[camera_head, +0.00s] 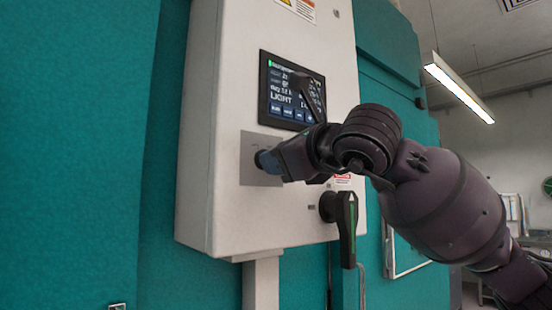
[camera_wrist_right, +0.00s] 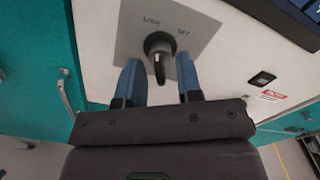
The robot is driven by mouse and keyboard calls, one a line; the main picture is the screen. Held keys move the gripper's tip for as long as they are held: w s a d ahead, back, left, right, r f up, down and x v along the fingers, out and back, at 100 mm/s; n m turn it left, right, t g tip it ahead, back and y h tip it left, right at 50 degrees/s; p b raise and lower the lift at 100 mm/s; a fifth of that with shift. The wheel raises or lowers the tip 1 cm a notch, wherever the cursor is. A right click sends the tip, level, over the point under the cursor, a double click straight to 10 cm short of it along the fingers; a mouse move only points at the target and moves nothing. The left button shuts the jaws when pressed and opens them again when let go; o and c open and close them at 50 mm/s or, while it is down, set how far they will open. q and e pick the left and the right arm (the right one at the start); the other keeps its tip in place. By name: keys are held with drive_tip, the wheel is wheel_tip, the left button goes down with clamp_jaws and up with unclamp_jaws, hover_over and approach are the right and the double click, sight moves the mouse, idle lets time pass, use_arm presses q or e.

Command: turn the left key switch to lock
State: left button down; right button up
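The key switch (camera_wrist_right: 159,42) is a round black collar with a dark key standing out of it, on a grey plate (camera_wrist_right: 135,48). Two printed labels sit beside it; one seems to read LOCK, the other is too small to read surely. My right gripper (camera_wrist_right: 158,66) has its blue fingers apart, one on each side of the key, with gaps showing. In the head view the plate (camera_head: 249,173) is on the front of a white control box (camera_head: 225,75), and my right gripper (camera_head: 267,161) is at it, hiding the switch. My left gripper is out of view.
A display screen (camera_head: 285,97) sits above the plate, partly behind my right arm. A black rotary handle (camera_head: 347,225) with a green line is below right of it. Teal chamber walls (camera_head: 100,130) surround the box. Open room lies at the far right.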

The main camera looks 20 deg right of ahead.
drive_tip(key=v, duration=0.9)
drive_tip(key=shift+s, duration=0.3)
drive_tip(key=shift+d, duration=0.1)
